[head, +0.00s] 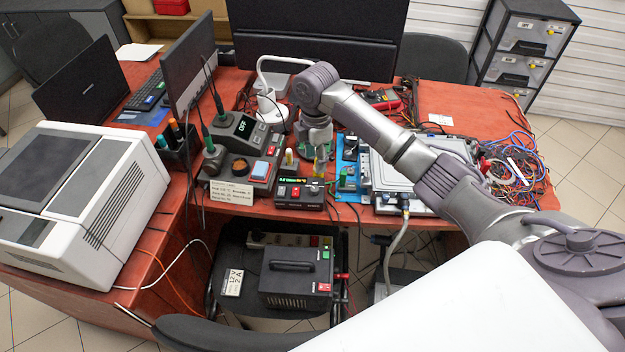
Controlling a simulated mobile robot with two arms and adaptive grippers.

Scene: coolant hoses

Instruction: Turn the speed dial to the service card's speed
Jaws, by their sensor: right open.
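A small white card with lines of print (232,193), too small to read, stands at the desk's front edge. Behind it a grey control box (262,186) carries a round dark dial with an orange-brown face (240,167) and a blue and red switch. To its right is a black unit with a green lit display (300,191) and red buttons. Which knob is the speed dial I cannot tell for sure. My right gripper (319,165) points down behind the black unit, apart from the card and the dial, with its fingers small and partly hidden. My left gripper is out of view.
A soldering station reading OFF (240,128) stands behind the box. A white lamp (268,105) is left of my right wrist. A blue board and metal case (385,175) and tangled wires (512,160) lie right. A black power supply (296,277) sits below the desk.

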